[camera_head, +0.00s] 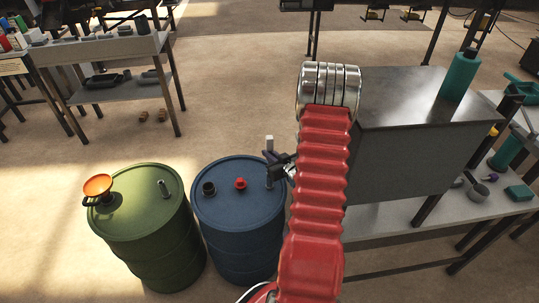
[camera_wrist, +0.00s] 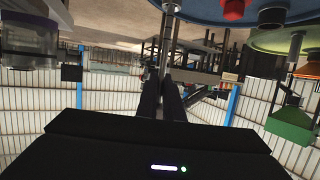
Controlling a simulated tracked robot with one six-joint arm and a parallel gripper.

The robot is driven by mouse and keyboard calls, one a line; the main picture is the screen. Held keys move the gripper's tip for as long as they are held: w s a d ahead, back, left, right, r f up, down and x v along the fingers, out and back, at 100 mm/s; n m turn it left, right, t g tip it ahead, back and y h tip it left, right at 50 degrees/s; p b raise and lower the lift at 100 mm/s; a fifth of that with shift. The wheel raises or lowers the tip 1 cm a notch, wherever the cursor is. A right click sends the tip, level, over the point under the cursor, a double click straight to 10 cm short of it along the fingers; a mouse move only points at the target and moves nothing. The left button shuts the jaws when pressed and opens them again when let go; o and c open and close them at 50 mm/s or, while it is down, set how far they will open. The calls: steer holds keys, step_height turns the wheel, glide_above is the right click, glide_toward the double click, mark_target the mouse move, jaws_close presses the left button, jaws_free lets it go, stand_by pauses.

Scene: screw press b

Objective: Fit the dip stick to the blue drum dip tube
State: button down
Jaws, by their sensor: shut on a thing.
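The blue drum (camera_head: 240,225) stands upright left of my arm. Its lid carries a black fitting, a red cap (camera_head: 240,183) and a short grey dip tube (camera_head: 268,182) near the right rim. My gripper (camera_head: 276,163) is just above that tube, shut on the dip stick (camera_head: 269,143), whose pale upper end stands up above the jaws. In the wrist view, upside down, the thin stick (camera_wrist: 165,40) runs from the jaws toward the wider silver tube (camera_wrist: 172,7) on the blue lid. The stick looks upright and lined up with the tube; I cannot tell whether its tip is inside.
A green drum (camera_head: 150,235) with an orange funnel (camera_head: 97,186) and its own short tube (camera_head: 165,189) stands close on the left. A grey metal cabinet (camera_head: 410,150) on a bench is right of my arm.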

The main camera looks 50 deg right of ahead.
mark_target(271, 148)
steer(key=shift+f, duration=3)
steer(key=c, duration=1.8)
jaws_free()
steer(key=shift+r, duration=0.1)
steer(key=shift+r, duration=4.9)
